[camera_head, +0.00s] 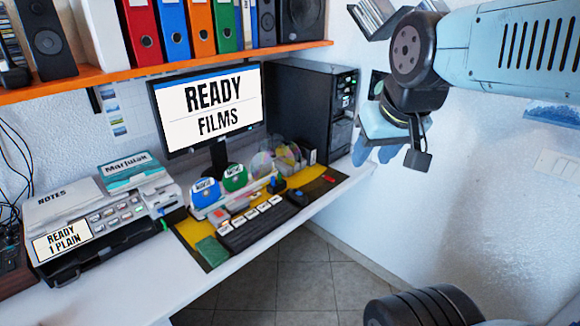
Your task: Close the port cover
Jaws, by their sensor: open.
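My arm comes in from the upper right. My gripper (376,153) hangs below its dark wrist, just right of the black computer tower (305,100), with its blue-grey fingers apart and nothing seen between them. The tower stands at the back right end of the desk. Its front panel (344,108) faces right and carries drive slots and small lights. I cannot make out which part is the port cover, or whether it is open or shut. The gripper appears apart from the tower, though the depth between them is hard to judge.
A monitor (210,108) reads "READY FILMS". A keyboard (262,223), blue and green discs (235,177) and a printer (100,215) fill the white desk (150,285). An orange shelf (180,68) with binders hangs above.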

